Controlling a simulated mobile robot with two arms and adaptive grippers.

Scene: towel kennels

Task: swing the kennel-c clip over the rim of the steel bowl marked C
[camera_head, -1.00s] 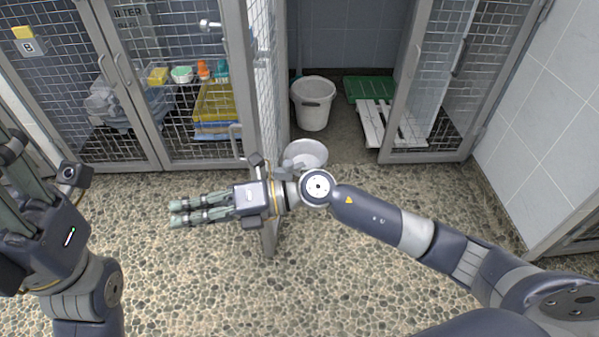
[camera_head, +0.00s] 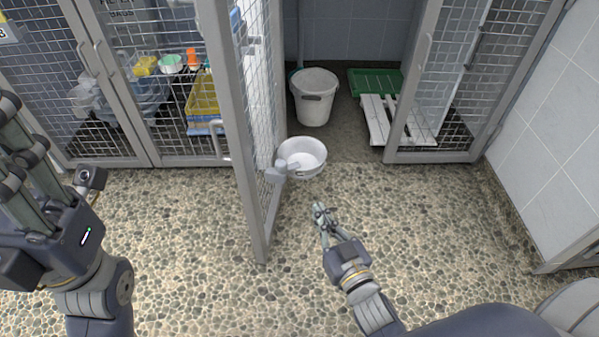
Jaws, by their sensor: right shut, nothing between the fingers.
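A pale steel bowl (camera_head: 308,171) hangs at the edge of the open mesh door, in front of the kennel opening. I cannot read a C on it. A small grey fitting (camera_head: 276,173), which may be the clip, sits between the door and the bowl's left side; I cannot tell whether it is over the rim. My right gripper (camera_head: 320,209) is shut and empty, below and slightly right of the bowl, apart from it, fingers pointing up the picture. My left gripper (camera_head: 18,132) is at the far left, away from the bowl, its fingertips partly cut off.
The open mesh door (camera_head: 240,130) stands out to the left of the bowl. The pebbled floor (camera_head: 440,230) right of my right gripper is clear.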

